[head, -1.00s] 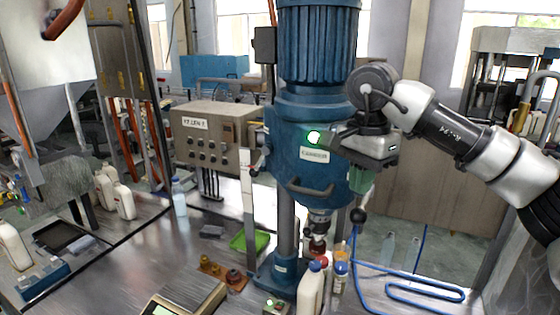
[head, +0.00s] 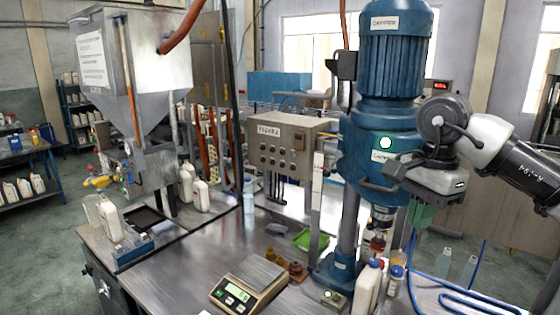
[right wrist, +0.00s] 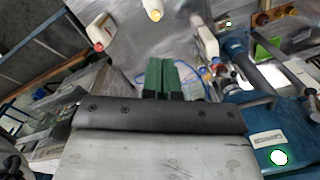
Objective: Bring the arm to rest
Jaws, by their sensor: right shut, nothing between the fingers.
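My right arm comes in from the right edge of the head view. Its gripper (head: 421,213) has green fingers that point down, in front of the right side of the blue drill-like machine (head: 385,155). In the right wrist view the two green fingers (right wrist: 160,76) lie together with nothing between them, so the gripper is shut and empty. A green light glows on the machine's front, and it also shows in the right wrist view. My left arm and gripper are not in view.
White bottles (head: 368,286) stand by the machine's base, close below my right gripper. A scale (head: 248,285), a green tray (head: 310,239) and a control box (head: 287,146) are left of it. A steel hopper (head: 135,75) stands further left. The bench middle is mostly clear.

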